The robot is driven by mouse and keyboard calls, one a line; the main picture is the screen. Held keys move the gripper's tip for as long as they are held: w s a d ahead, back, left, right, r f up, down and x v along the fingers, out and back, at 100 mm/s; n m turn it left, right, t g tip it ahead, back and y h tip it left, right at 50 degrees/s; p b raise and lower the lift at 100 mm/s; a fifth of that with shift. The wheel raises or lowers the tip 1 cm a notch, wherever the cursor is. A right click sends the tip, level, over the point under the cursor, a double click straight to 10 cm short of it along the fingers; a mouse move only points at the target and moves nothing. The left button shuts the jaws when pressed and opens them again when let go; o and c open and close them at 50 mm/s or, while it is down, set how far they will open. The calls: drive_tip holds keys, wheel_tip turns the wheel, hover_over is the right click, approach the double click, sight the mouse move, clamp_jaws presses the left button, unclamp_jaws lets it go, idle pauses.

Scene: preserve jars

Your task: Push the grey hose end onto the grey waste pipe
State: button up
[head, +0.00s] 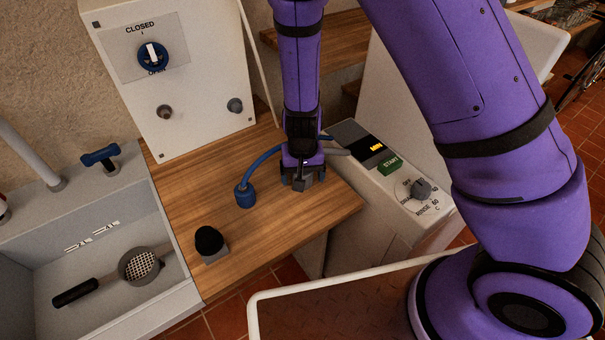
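My gripper (303,181) points down just over the right part of the wooden counter. A small grey piece, apparently the grey hose end (301,185), shows between its fingers; I cannot tell whether they grip it. A grey hose (337,151) runs from behind the gripper to the right, towards the white machine. Two short pipe stubs stick out of the white panel (195,75). The right one (235,105) is grey and looks like the waste pipe; the left one (165,112) is browner. Both stubs are bare. The gripper is right of and in front of them.
A blue hose end (245,196) stands on the counter (270,240) left of my gripper, its hose running behind the gripper. A black-topped knob (209,241) sits near the front edge. A sink (110,250) holding a strainer (138,265) is left; the machine's START button (390,163) is right.

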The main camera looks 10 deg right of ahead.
drive_tip(key=shift+f, duration=0.1)
drive_tip(key=c, duration=1)
drive_tip(key=shift+r, duration=0.85)
wheel_tip(320, 180, up, 2)
drive_tip(key=shift+s+a+r, duration=0.1)
drive_tip(key=shift+a, duration=0.05)
drive_tip(key=s+a, duration=0.3)
drive_tip(key=s, duration=0.1)
drive_tip(key=s+a, duration=0.3)
drive_tip(key=s, duration=0.1)
drive_tip(key=s+a+r, duration=0.1)
drive_tip(key=s+a, duration=0.2)
drive_tip(key=s, duration=0.1)
drive_tip(key=shift+s+a, duration=0.2)
drive_tip(key=shift+s, duration=0.1)
